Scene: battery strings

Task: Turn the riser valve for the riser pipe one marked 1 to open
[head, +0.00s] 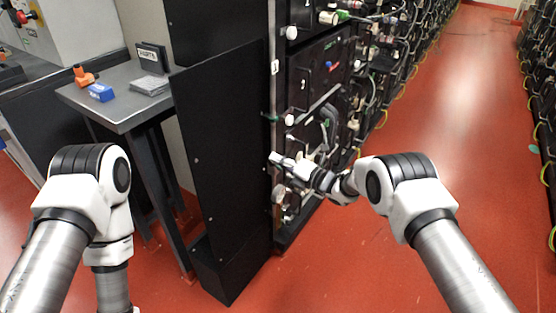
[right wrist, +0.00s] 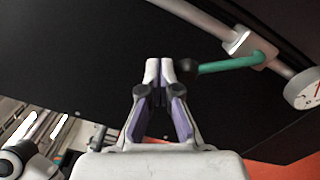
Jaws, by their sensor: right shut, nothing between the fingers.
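The riser valve's green lever (right wrist: 225,65) with a black ball knob (right wrist: 188,70) shows in the right wrist view. It joins a pale valve body (right wrist: 240,45) on a thin grey riser pipe (right wrist: 200,18). A round white tag (right wrist: 303,92) at the right edge bears a red mark, cut off and not clearly readable. My right gripper (right wrist: 160,70) is shut and empty, its tips just left of the knob; whether they touch it I cannot tell. My left gripper is out of view.
A black panel (head: 222,160) stands left of the rack front (head: 325,65). A grey table (head: 125,112) at the left holds a blue box (head: 101,92), an orange item (head: 83,76) and a dark sign (head: 152,57). The red aisle floor (head: 455,110) at right is clear.

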